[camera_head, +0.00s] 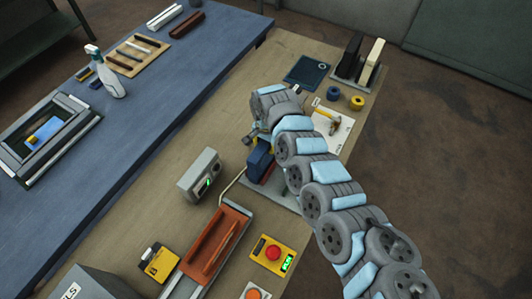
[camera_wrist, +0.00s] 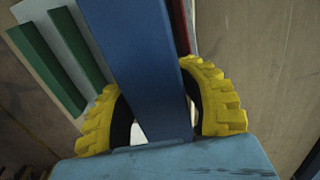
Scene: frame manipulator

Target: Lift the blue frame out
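The blue frame (camera_wrist: 145,60) shows in the wrist view as a broad dark blue bar, running from the top edge down between the two yellow toothed fingers. My gripper (camera_wrist: 150,82) has its fingertips against the bar's two sides, with dark gaps lower down near the palm. In the head view a dark blue part (camera_head: 259,163) stands just below my gripper (camera_head: 253,140), over a grey base plate. My arm hides much of this part and the plate, so the frame's full outline and its lower end cannot be seen.
A grey box with a green display (camera_head: 200,175) stands close left of the gripper. A red-brown tray (camera_head: 215,245) and a yellow box with a red button (camera_head: 272,254) lie nearer. A hammer (camera_head: 326,115) and black and cream upright parts (camera_head: 360,62) are at right.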

